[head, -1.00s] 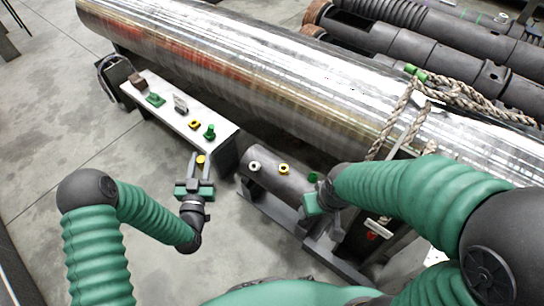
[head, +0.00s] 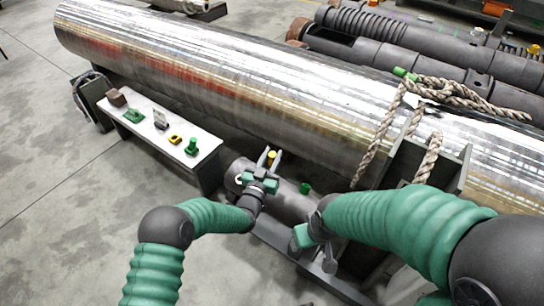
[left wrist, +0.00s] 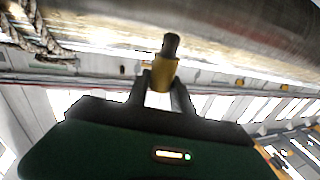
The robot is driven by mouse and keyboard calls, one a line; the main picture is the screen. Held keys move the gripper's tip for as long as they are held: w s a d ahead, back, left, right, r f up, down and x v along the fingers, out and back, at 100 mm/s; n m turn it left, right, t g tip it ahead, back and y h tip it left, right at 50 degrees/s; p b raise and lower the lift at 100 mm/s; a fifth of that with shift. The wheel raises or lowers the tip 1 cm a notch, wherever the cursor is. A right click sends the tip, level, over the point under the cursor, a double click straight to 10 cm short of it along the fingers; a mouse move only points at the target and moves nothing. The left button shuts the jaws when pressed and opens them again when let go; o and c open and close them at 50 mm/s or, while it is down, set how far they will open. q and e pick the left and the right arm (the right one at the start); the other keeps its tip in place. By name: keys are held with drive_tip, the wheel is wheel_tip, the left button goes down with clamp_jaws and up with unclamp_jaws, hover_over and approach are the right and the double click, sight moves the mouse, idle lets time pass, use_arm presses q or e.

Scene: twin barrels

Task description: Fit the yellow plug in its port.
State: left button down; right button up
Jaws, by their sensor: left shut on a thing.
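The yellow plug (head: 271,157) is held upright between the fingertips of my left gripper (head: 272,160), which is shut on it. In the left wrist view the plug (left wrist: 163,71) shows a yellow body and a dark tip. In the head view the gripper is in front of a small dark barrel (head: 290,203). A pale-ringed port (head: 239,180) shows at the barrel's left end and a green piece (head: 305,188) to the right. The yellow port is hidden behind my left gripper. My right gripper (head: 304,240) is by the barrel's right side; its fingers are unclear.
A white bench (head: 165,153) at left bears a brown block (head: 116,97), a green piece (head: 134,116), a yellow ring (head: 175,139) and a green knob (head: 191,147). A large shiny cylinder (head: 230,75) lies behind, with rope (head: 390,125) on it.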

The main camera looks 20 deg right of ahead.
use_arm(q)
drive_tip(key=shift+d+f+b, duration=0.15)
drive_tip(key=shift+f+b, duration=2.2)
drive_tip(key=shift+f, duration=0.55)
drive_tip(key=shift+f+b, duration=1.45)
drive_tip(key=shift+f, duration=0.3)
drive_tip(key=c, duration=1)
unclamp_jaws()
drive_tip(key=shift+c, duration=0.2)
drive_tip(key=p+v, duration=0.2)
drive_tip(key=v, duration=0.1)
drive_tip(key=p+v, duration=0.2)
drive_tip(key=shift+r, duration=0.4)
drive_tip(key=p+v, duration=0.4)
drive_tip(key=v, duration=0.8)
drive_tip(key=shift+f+p, duration=0.3)
drive_tip(key=shift+f, duration=0.05)
drive_tip(key=shift+w+d, duration=0.1)
